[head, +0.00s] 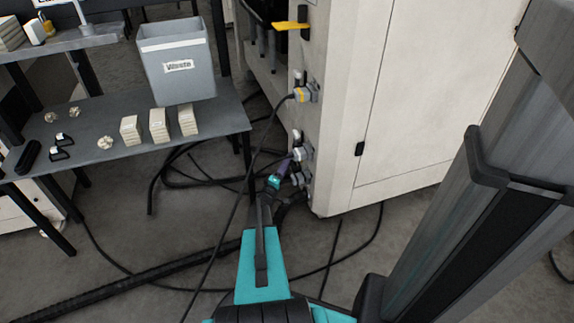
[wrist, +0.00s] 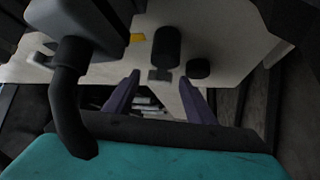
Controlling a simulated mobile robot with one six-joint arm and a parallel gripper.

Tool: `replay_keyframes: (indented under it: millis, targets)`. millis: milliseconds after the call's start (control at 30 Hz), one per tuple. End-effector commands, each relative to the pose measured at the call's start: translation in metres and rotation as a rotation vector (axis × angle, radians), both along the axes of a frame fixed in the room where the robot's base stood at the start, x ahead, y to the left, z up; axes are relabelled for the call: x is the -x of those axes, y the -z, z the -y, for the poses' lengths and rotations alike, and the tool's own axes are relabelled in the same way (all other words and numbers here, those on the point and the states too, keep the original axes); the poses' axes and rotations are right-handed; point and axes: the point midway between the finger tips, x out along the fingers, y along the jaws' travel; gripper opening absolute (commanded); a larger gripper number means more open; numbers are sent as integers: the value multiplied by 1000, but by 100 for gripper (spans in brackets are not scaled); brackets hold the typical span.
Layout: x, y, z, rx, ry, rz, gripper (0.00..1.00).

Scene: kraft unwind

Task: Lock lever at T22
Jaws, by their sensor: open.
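My gripper (head: 286,166) is at the side of the pale machine cabinet, close to the lower connectors (head: 301,152). In the wrist view its two purple fingers (wrist: 159,84) are apart with nothing held between them. A dark rounded lever-like part (wrist: 167,46) with a small block at its base stands on the pale panel just beyond the gap between the fingertips. A black round knob (wrist: 199,68) is to its right. I cannot read any T22 label, so I cannot tell which part is T22. My gripper and arm partly hide the lowest connectors in the head view.
A grey connector with a thick black cable (wrist: 68,75) is close on the left in the wrist view. Cables (head: 185,172) trail across the floor. A dark table (head: 85,165) stands left.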

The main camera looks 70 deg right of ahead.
Motion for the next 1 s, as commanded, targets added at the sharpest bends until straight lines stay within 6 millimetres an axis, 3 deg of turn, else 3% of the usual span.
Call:
replay_keyframes:
  millis: [367,667,1000]
  targets:
    - [0,-1,3,0,-1,0,48]
    - [-1,-1,3,0,-1,0,0]
    - [3,-1,4,13,4,9,0]
